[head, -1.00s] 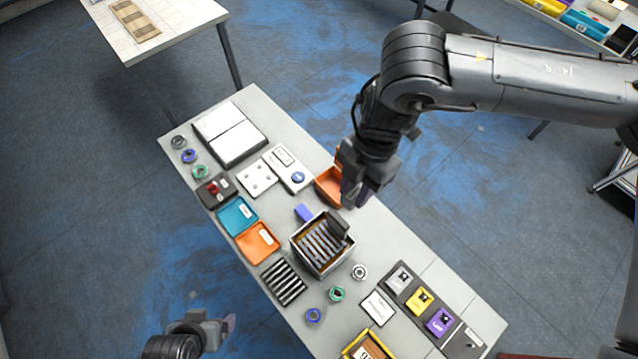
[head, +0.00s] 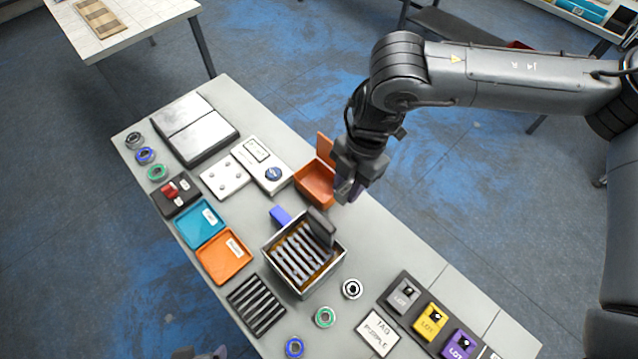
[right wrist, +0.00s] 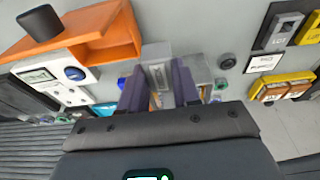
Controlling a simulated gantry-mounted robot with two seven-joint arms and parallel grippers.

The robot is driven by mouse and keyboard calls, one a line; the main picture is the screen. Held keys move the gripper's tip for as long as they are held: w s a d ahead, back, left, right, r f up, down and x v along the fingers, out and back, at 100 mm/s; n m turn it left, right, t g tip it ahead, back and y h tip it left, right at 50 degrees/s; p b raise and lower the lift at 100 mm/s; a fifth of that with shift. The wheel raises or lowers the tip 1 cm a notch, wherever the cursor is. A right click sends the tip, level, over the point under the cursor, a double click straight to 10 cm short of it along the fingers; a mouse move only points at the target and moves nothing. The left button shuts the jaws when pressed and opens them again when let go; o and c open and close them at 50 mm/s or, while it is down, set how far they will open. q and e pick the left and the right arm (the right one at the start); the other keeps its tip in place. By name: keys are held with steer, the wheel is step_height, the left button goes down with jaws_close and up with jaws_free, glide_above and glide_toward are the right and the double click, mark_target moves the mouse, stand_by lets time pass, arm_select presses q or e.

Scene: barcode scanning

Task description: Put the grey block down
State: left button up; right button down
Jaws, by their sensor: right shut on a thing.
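My right gripper (head: 346,194) is above the table, just right of the open orange bin (head: 316,186). In the right wrist view its two purple-grey fingers (right wrist: 160,88) are closed on a light grey block (right wrist: 158,72), which hides part of the scene behind it. In the head view the block is mostly hidden by the fingers. Whether it touches the table is hard to tell. Only the tip of my left gripper (head: 208,353) shows at the bottom edge; its jaws cannot be made out.
A slatted box (head: 270,262) with a dark upright piece stands left of and nearer than the right gripper. A dark tray (head: 388,303) holds grey, yellow and purple lot pieces. Bearing-like rings lie near the box. Bare table lies right of the gripper.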

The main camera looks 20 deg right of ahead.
steer(key=b, duration=0.1)
glide_above(316, 191)
steer(key=f, duration=0.5)
steer(key=shift+w+d+f, duration=0.1)
steer(key=shift+d, duration=0.25)
steer(key=shift+d+b+x, duration=0.2)
steer(key=shift+b+x, duration=0.15)
steer(key=shift+x, duration=0.6)
steer(key=shift+d+b+x, duration=0.2)
steer(key=shift+b+x, duration=0.15)
steer(key=shift+x, duration=0.55)
steer(key=shift+w+f, duration=0.15)
steer(key=shift+f, duration=0.1)
steer(key=shift+f, duration=0.1)
steer(key=c, duration=0.8)
jaws_free()
